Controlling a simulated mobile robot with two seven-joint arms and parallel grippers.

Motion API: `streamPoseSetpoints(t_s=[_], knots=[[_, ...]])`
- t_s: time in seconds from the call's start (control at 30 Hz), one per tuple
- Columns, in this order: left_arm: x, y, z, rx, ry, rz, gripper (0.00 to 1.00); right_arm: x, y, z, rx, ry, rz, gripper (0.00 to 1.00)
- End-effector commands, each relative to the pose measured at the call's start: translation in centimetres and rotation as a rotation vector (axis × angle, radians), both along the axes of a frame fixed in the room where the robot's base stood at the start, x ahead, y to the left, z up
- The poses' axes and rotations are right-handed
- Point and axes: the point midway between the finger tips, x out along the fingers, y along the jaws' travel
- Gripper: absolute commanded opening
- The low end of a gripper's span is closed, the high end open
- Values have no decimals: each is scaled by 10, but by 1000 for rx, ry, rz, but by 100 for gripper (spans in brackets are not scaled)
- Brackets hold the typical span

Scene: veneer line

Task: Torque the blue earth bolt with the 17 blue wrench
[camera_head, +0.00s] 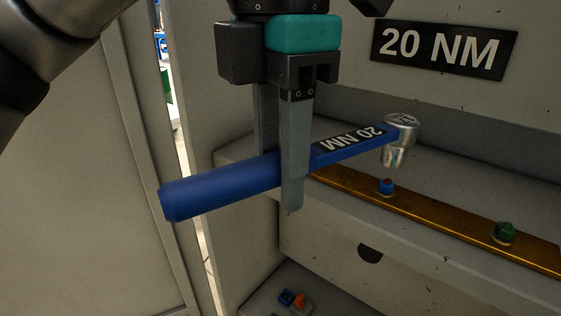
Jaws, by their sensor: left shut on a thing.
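The wrench's silver socket (397,148) hangs down at the right end. My right gripper is not in view.
A green bolt (504,232) stands farther right on the bar. A black "20 NM" sign (444,50) is on the back wall. A grey side panel (90,190) stands at the left. Small blue and orange items (298,300) lie low down at the bottom.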

Motion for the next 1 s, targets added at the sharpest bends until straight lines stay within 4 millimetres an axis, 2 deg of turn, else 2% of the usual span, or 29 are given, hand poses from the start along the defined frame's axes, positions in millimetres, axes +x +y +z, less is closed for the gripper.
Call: streamPoseSetpoints(t_s=[0.1,0.73,1.0], knots=[[0,0,-16,-2,-1,0,0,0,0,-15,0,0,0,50],[-44,-46,-14,-1,-4,386,0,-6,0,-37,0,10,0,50],[-53,-71,-14,-1,-3,550,0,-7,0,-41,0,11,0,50]])
